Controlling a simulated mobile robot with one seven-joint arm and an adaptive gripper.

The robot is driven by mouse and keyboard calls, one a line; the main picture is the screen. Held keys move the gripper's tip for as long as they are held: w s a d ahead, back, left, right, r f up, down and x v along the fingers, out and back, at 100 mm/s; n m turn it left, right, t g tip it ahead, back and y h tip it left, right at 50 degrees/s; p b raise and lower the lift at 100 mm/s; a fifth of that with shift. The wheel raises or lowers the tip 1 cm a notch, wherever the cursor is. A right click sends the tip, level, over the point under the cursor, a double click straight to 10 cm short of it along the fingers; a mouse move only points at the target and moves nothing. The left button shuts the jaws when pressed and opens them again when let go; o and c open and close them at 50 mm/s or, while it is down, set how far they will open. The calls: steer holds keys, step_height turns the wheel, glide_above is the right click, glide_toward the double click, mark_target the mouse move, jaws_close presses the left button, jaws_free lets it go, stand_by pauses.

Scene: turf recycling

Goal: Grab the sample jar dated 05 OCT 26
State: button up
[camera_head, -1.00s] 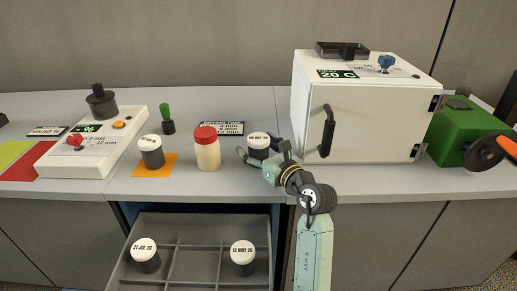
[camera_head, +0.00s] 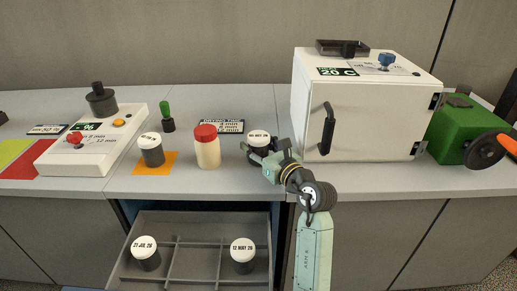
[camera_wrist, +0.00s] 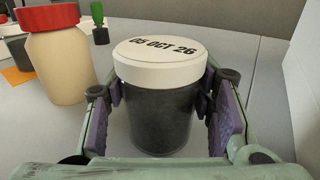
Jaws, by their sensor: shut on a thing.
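The sample jar dated 05 OCT 26 (camera_wrist: 156,112) is a dark jar with a white lid. In the wrist view its lid label reads clearly. It stands upright between the two purple-padded fingers of my gripper (camera_wrist: 163,115), which is shut on it. In the head view the same jar (camera_head: 258,138) is on the counter left of the white oven, and my gripper (camera_head: 266,154) reaches it from the front right. I cannot tell whether its base touches the counter.
A red-lidded cream bottle (camera_head: 207,150) stands just left. Another white-lidded jar (camera_head: 152,152) is on an orange square (camera_head: 165,165). The open drawer (camera_head: 190,218) below holds jars labelled 21 JUL 26 (camera_head: 145,256) and 12 MAY 26 (camera_head: 243,258). The white oven (camera_head: 350,110) stands close on the right.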

mark_target(257, 135)
steer(key=shift+r, duration=0.1)
steer(key=shift+c, duration=0.3)
steer(key=shift+r, duration=0.55)
step_height(257, 135, up, 2)
steer(key=shift+b, duration=0.3)
steer(key=s+a+r+p, duration=0.1)
steer(key=s+p, duration=0.2)
steer(key=s, duration=1.2)
steer(key=shift+s+a+r, duration=0.2)
steer(key=shift+s+r, duration=0.2)
